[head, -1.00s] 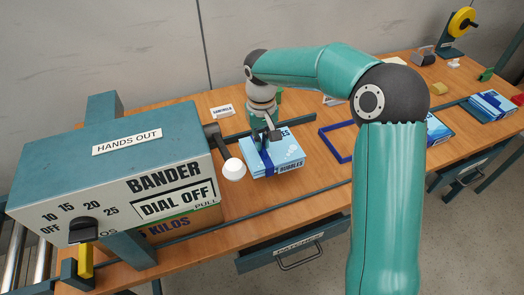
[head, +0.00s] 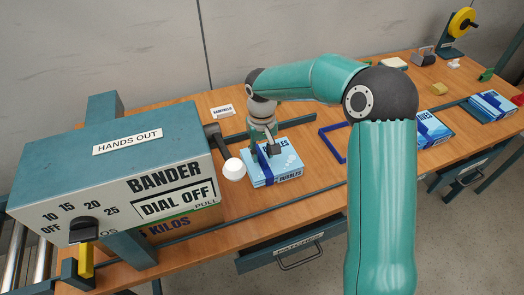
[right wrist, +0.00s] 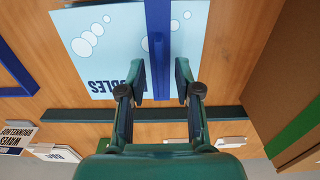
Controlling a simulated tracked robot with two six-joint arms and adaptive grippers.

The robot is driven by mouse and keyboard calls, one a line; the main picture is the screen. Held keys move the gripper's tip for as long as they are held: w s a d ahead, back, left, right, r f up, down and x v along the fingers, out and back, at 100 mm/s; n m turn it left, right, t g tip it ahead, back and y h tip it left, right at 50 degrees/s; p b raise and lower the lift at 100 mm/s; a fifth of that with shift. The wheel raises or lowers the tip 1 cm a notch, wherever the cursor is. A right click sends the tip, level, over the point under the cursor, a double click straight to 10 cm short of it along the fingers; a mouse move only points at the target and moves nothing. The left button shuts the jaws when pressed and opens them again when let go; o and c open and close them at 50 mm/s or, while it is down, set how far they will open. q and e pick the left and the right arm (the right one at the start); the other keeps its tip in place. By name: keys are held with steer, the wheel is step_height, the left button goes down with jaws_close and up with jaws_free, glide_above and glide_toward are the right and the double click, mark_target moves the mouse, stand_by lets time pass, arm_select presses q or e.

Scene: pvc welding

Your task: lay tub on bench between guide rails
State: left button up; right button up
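A flat light-blue pack (head: 289,161) lettered BUBBLES, with a dark blue band across it, lies on the bench (head: 325,188) beside the bander; no other tub shape shows. It lies between the back guide rail (head: 307,124) and the front guide rail (head: 305,203). My right gripper (head: 270,150) is over the pack's back part. In the right wrist view, its two fingers (right wrist: 155,75) stand apart on either side of the band, with gaps to it, over the pack (right wrist: 95,48). The gripper is open. My left gripper is not in view.
The bander (head: 115,160), with a white-knobbed lever (head: 234,169), stands close left of the pack. A blue frame (head: 332,142) lies to the right, partly behind my right arm. More blue packs (head: 432,130) lie farther right. A drawer (head: 290,250) juts out in front.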

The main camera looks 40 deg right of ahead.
steer(key=shift+r, duration=0.1)
step_height(320, 180, up, 12)
stand_by(0.5)
stand_by(0.4)
